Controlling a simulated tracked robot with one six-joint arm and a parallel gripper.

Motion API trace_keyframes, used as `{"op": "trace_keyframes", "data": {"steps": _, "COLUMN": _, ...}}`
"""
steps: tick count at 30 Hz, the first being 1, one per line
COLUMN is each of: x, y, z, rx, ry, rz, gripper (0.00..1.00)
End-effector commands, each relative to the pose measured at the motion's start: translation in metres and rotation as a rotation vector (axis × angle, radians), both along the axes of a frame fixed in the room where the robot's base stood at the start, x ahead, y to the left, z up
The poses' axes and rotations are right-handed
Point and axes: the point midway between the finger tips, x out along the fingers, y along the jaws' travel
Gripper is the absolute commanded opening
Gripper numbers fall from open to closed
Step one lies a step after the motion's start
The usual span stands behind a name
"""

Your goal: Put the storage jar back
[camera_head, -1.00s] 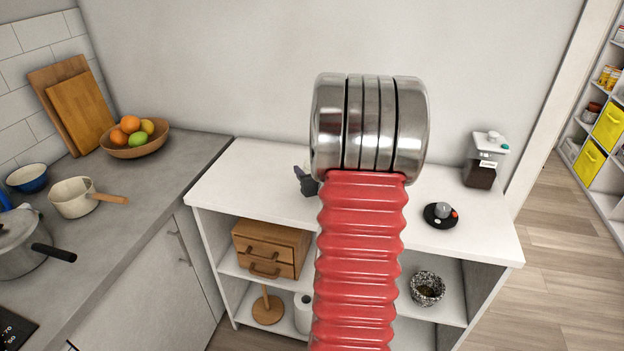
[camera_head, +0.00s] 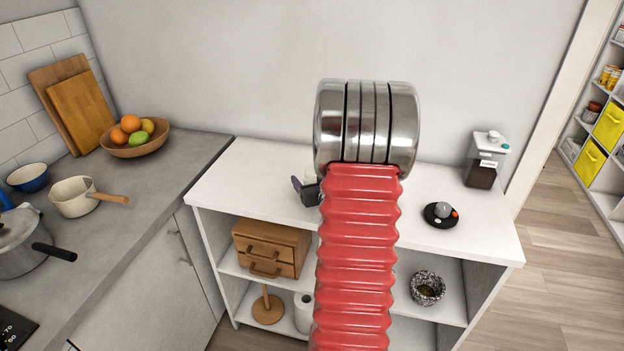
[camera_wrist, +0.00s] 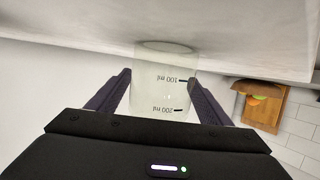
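A jar with a dark lower part, a white lid and a label (camera_head: 483,163) stands upright at the back right of the white shelf unit's top, apart from my gripper. My gripper (camera_head: 305,190) is low over the left part of that top, mostly hidden behind my red arm. In the wrist view, a clear glass beaker (camera_wrist: 163,95) with 100 ml and 200 ml marks is between the two fingers of my gripper (camera_wrist: 160,76). The fingertips are close to its sides. I cannot tell whether they press on it.
The white shelf unit (camera_head: 255,165) has a small black round dish (camera_head: 436,222) on top. Below are a wooden drawer box (camera_head: 268,250) and a speckled pot (camera_head: 427,288). A grey counter with a fruit bowl (camera_head: 134,140) and pans is at left.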

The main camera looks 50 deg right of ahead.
Motion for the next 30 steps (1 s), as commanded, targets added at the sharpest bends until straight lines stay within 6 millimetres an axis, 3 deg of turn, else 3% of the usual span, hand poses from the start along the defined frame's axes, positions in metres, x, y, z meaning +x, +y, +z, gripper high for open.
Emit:
{"op": "trace_keyframes", "data": {"steps": 13, "x": -0.006, "y": 0.003, "z": 0.004, "rx": 0.0, "ry": 0.0, "rz": -0.001, "gripper": 0.74}}
{"op": "trace_keyframes", "data": {"steps": 30, "x": -0.066, "y": 0.042, "z": 0.027, "rx": -0.001, "ry": -0.001, "rz": -0.003, "gripper": 0.74}}
